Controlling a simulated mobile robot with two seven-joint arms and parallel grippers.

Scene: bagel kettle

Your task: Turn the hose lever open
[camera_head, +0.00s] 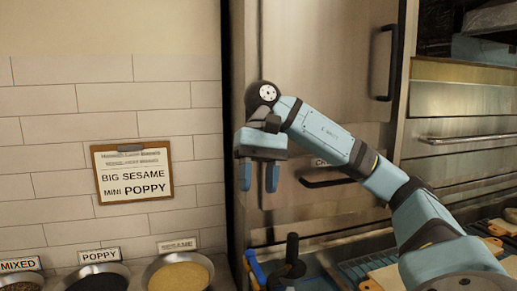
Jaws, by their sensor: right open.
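My right gripper (258,188) hangs in front of the tall metal cabinet with its two blue fingers pointing down, apart and empty. Below it, at the bottom edge of the view, is a blue lever-like handle (255,268). It may be the hose lever, but I cannot tell for sure. Beside it on the right stands a dark upright handle (292,248) on a black base. The gripper is above both and does not touch them. Their lower parts are cut off by the frame. My left gripper is not in view.
A tall metal cabinet (330,60) with black handles stands behind my right arm. Bowls of poppy (98,279) and sesame (178,274) stand at the lower left. A clipboard sign (133,174) hangs on the tiled wall. Boards with bread-like pieces (500,228) lie at the right.

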